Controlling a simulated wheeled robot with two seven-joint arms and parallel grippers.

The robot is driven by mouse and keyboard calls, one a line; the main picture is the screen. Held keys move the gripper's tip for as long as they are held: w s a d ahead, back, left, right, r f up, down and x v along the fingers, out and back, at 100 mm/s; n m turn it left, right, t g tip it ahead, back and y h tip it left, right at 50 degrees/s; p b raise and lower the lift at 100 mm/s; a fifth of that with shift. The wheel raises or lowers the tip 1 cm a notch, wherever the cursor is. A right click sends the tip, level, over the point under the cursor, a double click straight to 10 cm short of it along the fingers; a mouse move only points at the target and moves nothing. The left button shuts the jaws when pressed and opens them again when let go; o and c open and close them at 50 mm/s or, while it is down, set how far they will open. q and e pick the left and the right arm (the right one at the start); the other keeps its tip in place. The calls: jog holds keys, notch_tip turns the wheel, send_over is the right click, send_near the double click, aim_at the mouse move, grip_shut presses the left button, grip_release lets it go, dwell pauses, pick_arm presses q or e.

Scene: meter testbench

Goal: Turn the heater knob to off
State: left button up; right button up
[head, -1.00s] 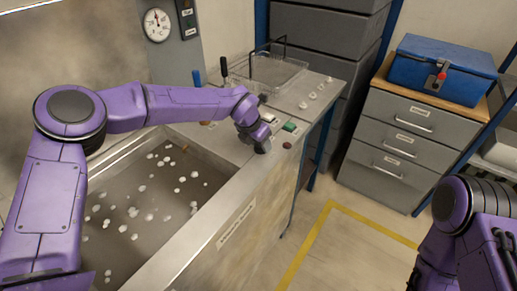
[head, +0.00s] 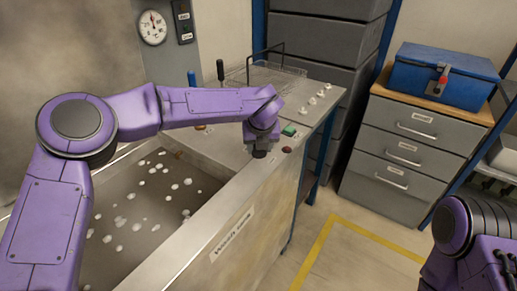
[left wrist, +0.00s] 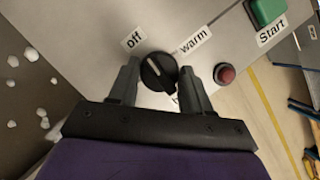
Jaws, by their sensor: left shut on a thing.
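The heater knob (left wrist: 158,71) is round and black with a pale pointer mark, in the left wrist view. The mark points up and left, roughly toward the "off" label (left wrist: 133,40). The "warm" label (left wrist: 195,40) is up and right of the knob. My left gripper (left wrist: 157,76) is shut on the knob, with one finger on each side. In the head view my left gripper (head: 260,152) is at the bench's front edge and hides the knob. A third label below the knob is mostly hidden by a finger. My right arm shows at the lower right, but its gripper is out of view.
A red button (left wrist: 225,74) sits close to the right finger. A green start button (left wrist: 267,11) is farther right. The tank (head: 150,205) with floating white balls lies left of the gripper. A wire basket (head: 278,75) stands behind. The floor at the right is clear.

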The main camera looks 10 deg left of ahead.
pick_arm(q)
jog(key=shift+f+n, duration=0.1)
jog(key=shift+n, duration=0.4)
jog(key=o, duration=1)
jog(key=shift+w, duration=0.1)
jog(key=shift+o, duration=0.2)
jog(key=b+v, duration=0.1)
jog(key=v, duration=0.9)
jog(key=shift+d+r, duration=0.2)
